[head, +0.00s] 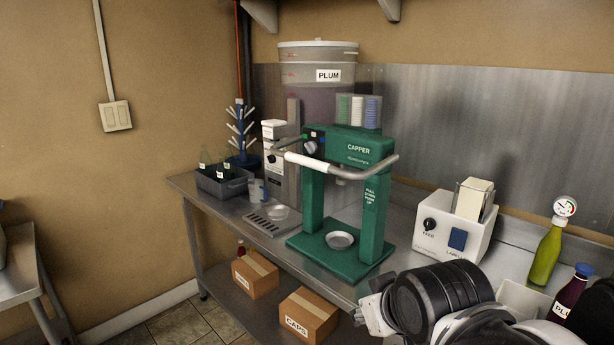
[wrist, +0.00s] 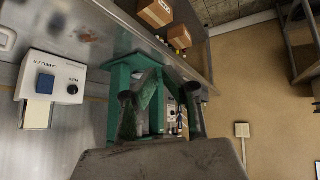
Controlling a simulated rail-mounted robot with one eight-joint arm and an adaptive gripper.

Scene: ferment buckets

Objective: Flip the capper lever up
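The green capper (head: 345,190) stands on the steel bench in the head view, with two posts and a round cup on its base. Its lever (head: 305,160) is a pale bar with a white grip, sticking out level across the front of the capper head. My gripper (head: 366,308) is at the lower right, in front of and below the capper, apart from the lever. In the wrist view my gripper (wrist: 160,94) has its two fingers spread with nothing held between them. The green capper (wrist: 120,100) shows beyond and between the fingers there; the lever is not clear in that view.
A white labeller (head: 455,225) stands right of the capper, with a green bottle (head: 546,258) and a dark bottle (head: 573,290) further right. A PLUM bucket (head: 318,85) is behind. A grey bottle crate (head: 222,182) is left. Cardboard boxes (head: 308,318) sit below the bench.

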